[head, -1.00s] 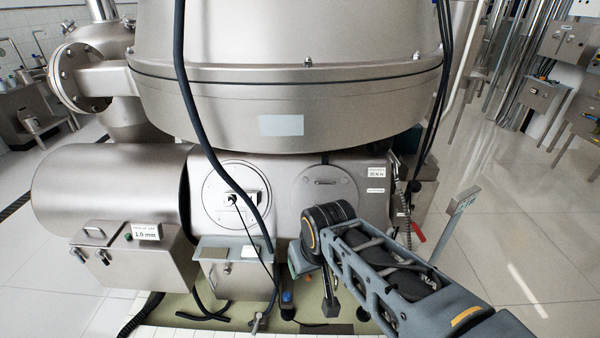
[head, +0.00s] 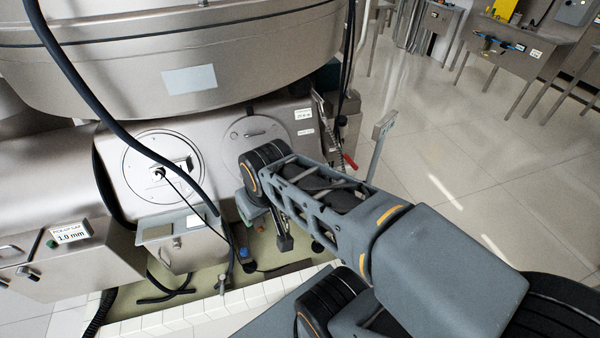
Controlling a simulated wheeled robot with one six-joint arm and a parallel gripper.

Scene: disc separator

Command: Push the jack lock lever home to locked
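The separator's frame (head: 225,178) stands ahead, with its large bowl housing (head: 290,55) above. I cannot pick out the jack lock lever for certain. A small red-ended handle (head: 350,161) shows at the frame's right side, but I cannot tell whether it is that lever. A blue knob (head: 244,253) sits low by the frame's foot. My arm reaches down in front of the frame. My gripper (head: 284,242) is low beneath the arm, near the machine's feet and mostly hidden by my own links. Its fingers and any contact are not clear.
A dark hose (head: 100,115) hangs across the front. A grey box (head: 180,250) and a labelled cabinet (head: 75,260) stand at left. A white tiled kerb (head: 180,312) edges the green floor. A sign post (head: 380,135) stands at right, with open tiled floor beyond.

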